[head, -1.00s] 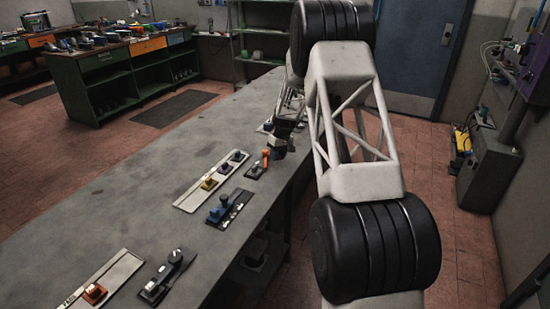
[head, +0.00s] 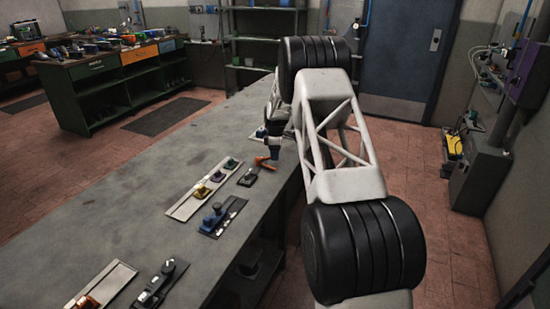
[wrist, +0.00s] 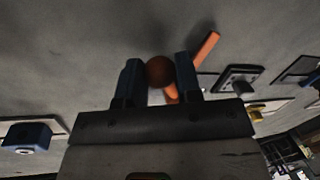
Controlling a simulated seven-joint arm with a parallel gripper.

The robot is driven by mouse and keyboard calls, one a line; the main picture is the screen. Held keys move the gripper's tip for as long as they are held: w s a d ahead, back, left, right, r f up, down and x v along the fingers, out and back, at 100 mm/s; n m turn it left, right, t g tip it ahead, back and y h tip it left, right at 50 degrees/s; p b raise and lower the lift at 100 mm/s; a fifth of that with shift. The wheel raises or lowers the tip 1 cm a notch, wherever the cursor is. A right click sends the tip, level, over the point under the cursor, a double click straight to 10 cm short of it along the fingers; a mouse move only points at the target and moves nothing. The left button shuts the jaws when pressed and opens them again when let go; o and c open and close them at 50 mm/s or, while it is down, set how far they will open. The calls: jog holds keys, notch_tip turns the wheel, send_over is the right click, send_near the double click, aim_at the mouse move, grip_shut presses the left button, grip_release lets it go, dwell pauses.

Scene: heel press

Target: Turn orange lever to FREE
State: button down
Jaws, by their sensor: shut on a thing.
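The orange lever (head: 265,163) stands on the grey bench beside a small dark plate, toward the far right edge. In the wrist view, an orange bar (wrist: 206,49) shows right of my fingers, and a short orange piece shows between them below a dark reddish-brown round knob. My gripper (head: 273,146) is at the lever in the head view. In the wrist view my gripper (wrist: 159,75) has its two blue-grey fingers on either side of the knob (wrist: 160,71), shut on it. No FREE marking can be read.
A pale strip (head: 190,205) with several coloured knobs and a dark plate with a blue knob (head: 214,213) lie nearer on the bench. An orange-knobbed strip (head: 105,283) and a black lever unit (head: 160,283) are at the front. The bench's left side is bare.

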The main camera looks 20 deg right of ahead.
jog(key=shift+w+n, duration=0.55)
jog(key=shift+n, duration=0.35)
jog(key=c, duration=0.8)
grip_release()
jog(key=shift+r, duration=0.15)
notch_tip(320, 180, up, 7)
jog(key=w, duration=0.1)
jog(key=shift+w+d+r, duration=0.2)
jog(key=shift+w, duration=0.05)
